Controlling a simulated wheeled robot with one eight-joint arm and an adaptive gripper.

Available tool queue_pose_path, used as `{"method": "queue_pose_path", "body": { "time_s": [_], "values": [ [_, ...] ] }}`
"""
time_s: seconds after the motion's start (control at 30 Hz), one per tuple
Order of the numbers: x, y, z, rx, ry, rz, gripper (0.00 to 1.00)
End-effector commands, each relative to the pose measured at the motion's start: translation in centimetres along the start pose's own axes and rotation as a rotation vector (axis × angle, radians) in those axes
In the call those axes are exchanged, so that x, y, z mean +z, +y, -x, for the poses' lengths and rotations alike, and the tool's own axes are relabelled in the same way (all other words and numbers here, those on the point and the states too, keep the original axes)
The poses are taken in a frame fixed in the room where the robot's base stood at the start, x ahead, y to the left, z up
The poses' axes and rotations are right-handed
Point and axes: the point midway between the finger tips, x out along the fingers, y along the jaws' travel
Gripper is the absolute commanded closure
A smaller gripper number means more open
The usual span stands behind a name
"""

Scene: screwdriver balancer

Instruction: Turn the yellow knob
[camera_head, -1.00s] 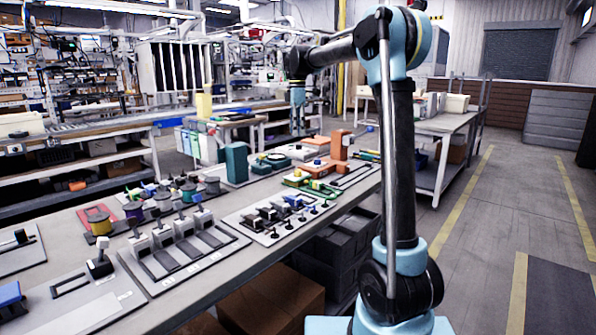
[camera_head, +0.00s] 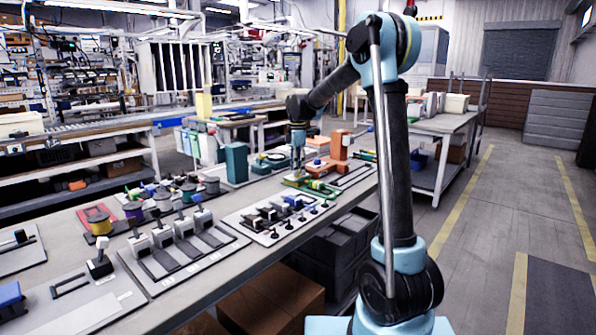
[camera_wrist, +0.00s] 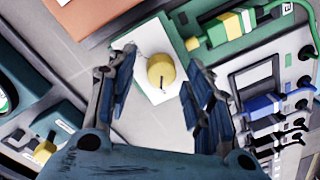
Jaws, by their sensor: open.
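The yellow knob (camera_wrist: 161,71) is round with a dark slot line. It sits on a white plate (camera_wrist: 150,45) fixed to a green base (camera_wrist: 172,28), seen from above in the wrist view. My gripper (camera_wrist: 158,82) is open, with one finger on each side of the knob in that view and visible gaps to both. I cannot tell its exact height above the knob. In the head view my gripper (camera_head: 297,165) is pointed down over the green board, and the knob is hidden or too small to make out there.
A green connector (camera_wrist: 225,30) and blue connector (camera_wrist: 262,104) lie to the right in the wrist view. An orange block (camera_head: 340,145) stands behind. A panel of black switches (camera_head: 275,215) lies nearer. Dark green boxes (camera_wrist: 20,90) are at the wrist view's left.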

Motion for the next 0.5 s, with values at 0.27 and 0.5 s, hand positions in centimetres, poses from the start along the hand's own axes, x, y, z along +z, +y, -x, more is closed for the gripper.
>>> {"method": "queue_pose_path", "body": {
  "time_s": [0.27, 0.5],
  "values": [
    [0.00, 0.00, -0.76, 0.000, 0.000, 0.000, 0.53],
    [0.00, 0.00, -0.73, 0.000, 0.000, 0.000, 0.75]
  ]
}}
